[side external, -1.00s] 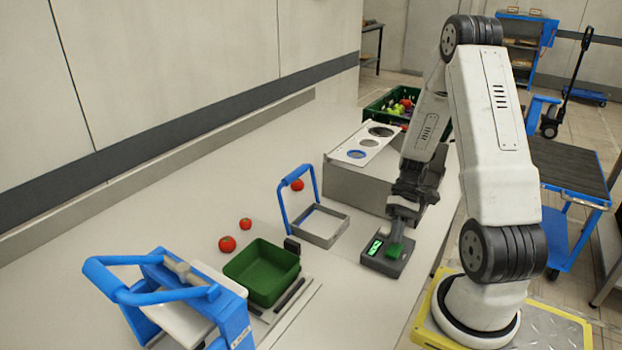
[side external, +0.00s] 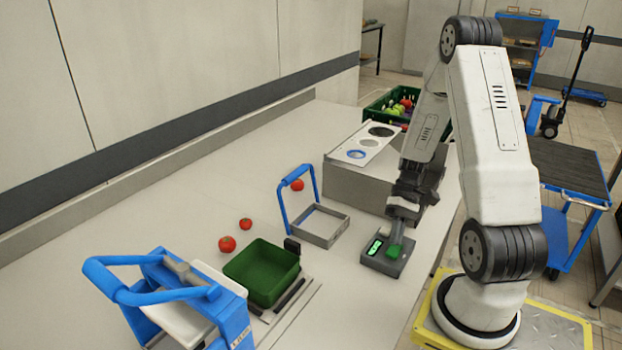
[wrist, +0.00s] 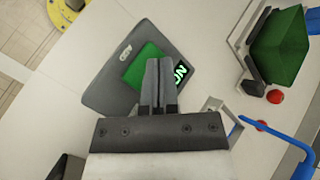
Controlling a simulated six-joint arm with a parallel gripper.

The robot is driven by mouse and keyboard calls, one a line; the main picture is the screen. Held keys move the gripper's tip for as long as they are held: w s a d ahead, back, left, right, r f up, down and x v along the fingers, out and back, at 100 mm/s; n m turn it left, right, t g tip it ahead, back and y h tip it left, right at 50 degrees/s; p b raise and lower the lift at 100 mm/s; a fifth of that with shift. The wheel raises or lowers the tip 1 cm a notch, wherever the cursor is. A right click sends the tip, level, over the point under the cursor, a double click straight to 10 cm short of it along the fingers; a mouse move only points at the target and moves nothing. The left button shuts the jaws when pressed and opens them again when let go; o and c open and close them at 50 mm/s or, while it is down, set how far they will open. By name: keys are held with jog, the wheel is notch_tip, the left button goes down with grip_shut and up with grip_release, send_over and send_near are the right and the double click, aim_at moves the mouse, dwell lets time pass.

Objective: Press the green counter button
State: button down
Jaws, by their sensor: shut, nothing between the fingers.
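The counter (side external: 386,257) is a dark grey box on the table with a lit green display (side external: 375,247) and a green button (side external: 394,250). In the wrist view the green button (wrist: 148,66) shows beside the fingers, which hide part of it. My gripper (side external: 397,240) is shut and empty, pointing down at the button. Its fingertips (wrist: 158,64) overlap the button in the wrist view. I cannot tell whether they touch it or hover just above.
A green crate (side external: 262,272) stands to the left, near red tomatoes (side external: 227,244). A blue-handled metal frame (side external: 318,228) and a grey box with round holes (side external: 360,185) stand behind the counter. Table around the counter's front is clear.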

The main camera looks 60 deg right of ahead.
aim_at(394, 246)
jog(key=shift+f, duration=0.85)
dwell(1.1)
jog(key=shift+r, duration=0.95)
jog(key=shift+r, duration=0.1)
jog(key=shift+r, duration=2.4)
jog(key=w+a+r+n+t+h, duration=0.1)
jog(key=w+a+n+t+h, duration=0.1)
jog(key=a, duration=0.7)
jog(key=w+a+r+n+t+h, duration=0.1)
jog(key=w+a+n+t+h, duration=0.1)
jog(key=w+a+n+h, duration=0.2)
jog(key=w+a+h, duration=0.3)
jog(key=a, duration=0.2)
jog(key=shift+n+t, duration=0.3)
